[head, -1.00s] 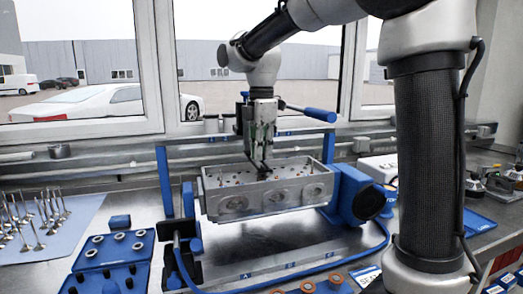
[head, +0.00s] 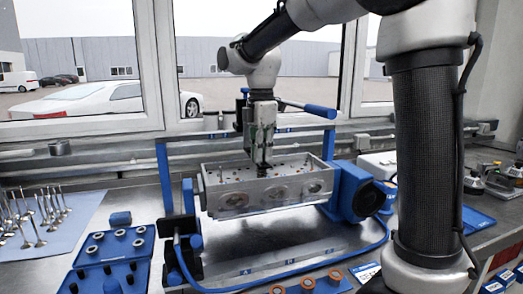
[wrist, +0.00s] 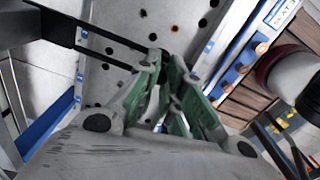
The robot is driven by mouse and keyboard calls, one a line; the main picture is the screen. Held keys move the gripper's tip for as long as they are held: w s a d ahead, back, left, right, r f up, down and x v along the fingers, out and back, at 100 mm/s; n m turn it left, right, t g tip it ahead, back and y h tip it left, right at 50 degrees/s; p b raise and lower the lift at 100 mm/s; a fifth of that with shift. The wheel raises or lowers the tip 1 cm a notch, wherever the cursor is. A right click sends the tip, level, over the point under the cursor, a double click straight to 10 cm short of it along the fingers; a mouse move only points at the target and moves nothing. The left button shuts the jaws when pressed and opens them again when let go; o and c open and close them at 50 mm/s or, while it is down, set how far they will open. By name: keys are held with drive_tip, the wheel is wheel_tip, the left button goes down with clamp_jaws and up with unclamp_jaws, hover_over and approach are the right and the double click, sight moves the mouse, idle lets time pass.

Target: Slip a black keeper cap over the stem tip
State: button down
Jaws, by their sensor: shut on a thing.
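The grey cylinder head (head: 270,194) is held in a blue stand, with rows of small holes in its upper face. Other black keeper caps (head: 108,269) stand in a blue tray at the lower left.
Metal rings (head: 117,233) sit in a blue tray at the left. Several valves (head: 38,226) stand on a light blue mat. The stand's blue uprights (head: 165,190) and blue motor-like housing (head: 355,190) flank the head. A blue hose crosses the front.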

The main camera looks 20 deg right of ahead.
drive_tip(key=shift+f, duration=0.3)
drive_tip(key=c, duration=1.5)
unclamp_jaws()
drive_tip(key=shift+o, duration=0.2)
